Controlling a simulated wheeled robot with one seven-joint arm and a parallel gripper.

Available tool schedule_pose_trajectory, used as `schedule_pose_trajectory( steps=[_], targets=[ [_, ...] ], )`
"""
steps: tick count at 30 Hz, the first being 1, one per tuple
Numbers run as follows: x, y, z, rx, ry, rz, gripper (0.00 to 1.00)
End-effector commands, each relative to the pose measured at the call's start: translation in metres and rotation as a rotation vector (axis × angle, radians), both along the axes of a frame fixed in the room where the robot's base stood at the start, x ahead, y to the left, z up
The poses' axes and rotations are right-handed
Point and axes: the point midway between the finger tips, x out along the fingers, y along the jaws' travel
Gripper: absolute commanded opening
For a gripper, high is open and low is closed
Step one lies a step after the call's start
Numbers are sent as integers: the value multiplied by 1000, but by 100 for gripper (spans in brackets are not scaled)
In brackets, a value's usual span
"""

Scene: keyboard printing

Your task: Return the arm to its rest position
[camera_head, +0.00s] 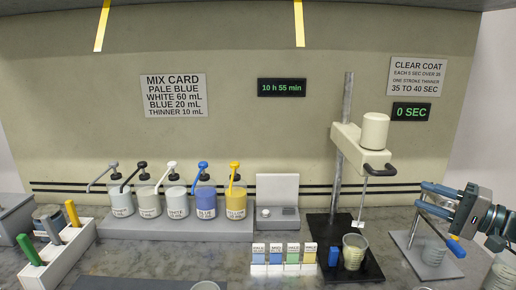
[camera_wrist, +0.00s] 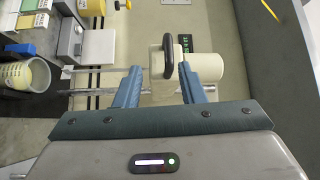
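My gripper (camera_head: 422,198) is at the right of the head view, raised above the counter with its fingers pointing left. Its two blue fingers are spread apart with nothing held between them. In the wrist view the open gripper (camera_wrist: 159,70) faces the cream mixer head with its black handle (camera_wrist: 169,56), which appears behind the fingertips and apart from them as far as I can tell. Most of my arm is outside the head view.
The mixer stand's cream head (camera_head: 360,150) is left of my gripper, with a cup (camera_head: 354,252) on its black base. A grey plate with a rod stand (camera_head: 410,252) is below my gripper. Pump bottles (camera_head: 204,201) and a white rack (camera_head: 65,255) stand farther left.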

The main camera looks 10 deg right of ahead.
Motion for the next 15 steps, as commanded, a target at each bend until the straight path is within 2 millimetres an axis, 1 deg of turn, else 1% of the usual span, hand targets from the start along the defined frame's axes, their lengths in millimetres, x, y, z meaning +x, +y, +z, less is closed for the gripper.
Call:
schedule_pose_trajectory(
  steps=[1, 2, 3, 7, 9, 11, 12, 15],
  targets=[
    [10, 23, -6, -25, 52, 40, 36],
    [15, 36, -11, -41, 89, 62, 36],
    [21, 55, -19, -68, 145, 94, 36],
    [30, 120, -47, -181, 328, 195, 36],
    [29, 151, -61, -253, 415, 240, 36],
    [24, 175, -73, -319, 483, 275, 36],
    [20, 190, -80, -364, 524, 295, 36],
    [6, 222, -96, -485, 614, 338, 36]
  ],
)
